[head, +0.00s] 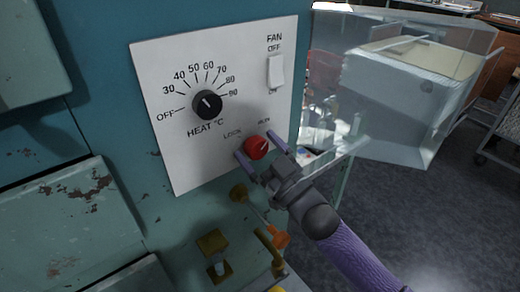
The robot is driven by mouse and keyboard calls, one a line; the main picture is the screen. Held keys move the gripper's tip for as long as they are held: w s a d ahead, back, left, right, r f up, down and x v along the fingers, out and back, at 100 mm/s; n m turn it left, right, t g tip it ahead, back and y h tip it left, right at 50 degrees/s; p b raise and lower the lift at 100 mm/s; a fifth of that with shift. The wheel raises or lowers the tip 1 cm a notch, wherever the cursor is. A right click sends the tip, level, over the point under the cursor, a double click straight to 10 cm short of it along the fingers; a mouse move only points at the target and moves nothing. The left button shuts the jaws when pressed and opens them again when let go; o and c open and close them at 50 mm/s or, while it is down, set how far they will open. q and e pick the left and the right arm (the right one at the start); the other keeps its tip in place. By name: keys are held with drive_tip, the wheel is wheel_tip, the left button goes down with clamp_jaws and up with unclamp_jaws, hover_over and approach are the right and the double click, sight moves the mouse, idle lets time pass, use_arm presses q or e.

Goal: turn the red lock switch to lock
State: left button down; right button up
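The red lock switch (256,148) is a round red knob low on the right of the white control panel (160,95). The word LOCK is printed at its upper left and RUN at its upper right. A pale mark on the knob points up and right, toward RUN. My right gripper (257,147) comes in from the lower right, with one finger on each side of the knob. The fingers are spread and look slightly apart from the knob; contact is hard to tell. My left gripper is not in view.
Above the knob are a black heat dial (207,104) and a white fan switch (276,72). Below are an orange-handled valve (278,237) and brass fittings (212,243). A clear box (400,85) stands to the right behind my arm.

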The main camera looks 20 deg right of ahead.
drive_tip(key=c, duration=1.2)
drive_tip(key=shift+o, duration=0.2)
drive_tip(key=n+g+y, duration=0.1)
drive_tip(key=n, duration=0.2)
drive_tip(key=n+g+y+p, duration=0.1)
drive_tip(key=n, duration=0.2)
drive_tip(key=shift+n+p, duration=0.3)
drive_tip(key=n+g+p, duration=0.1)
drive_tip(key=n, duration=0.2)
drive_tip(key=n+g+y+p, duration=0.1)
drive_tip(key=n, duration=0.1)
drive_tip(key=shift+r+n+g, duration=0.1)
drive_tip(key=shift+n+g, duration=0.2)
drive_tip(key=shift+n, duration=0.1)
drive_tip(key=n+g+p, duration=0.2)
drive_tip(key=n+p, duration=0.1)
drive_tip(key=n, duration=0.2)
drive_tip(key=shift+n, duration=0.3)
drive_tip(key=shift+n+g+h+p, duration=0.35)
drive_tip(key=shift+n+p, duration=0.35)
drive_tip(key=shift+n, duration=0.4)
drive_tip(key=shift+n+p, duration=0.3)
drive_tip(key=shift+n, duration=0.2)
drive_tip(key=shift+g, duration=0.25)
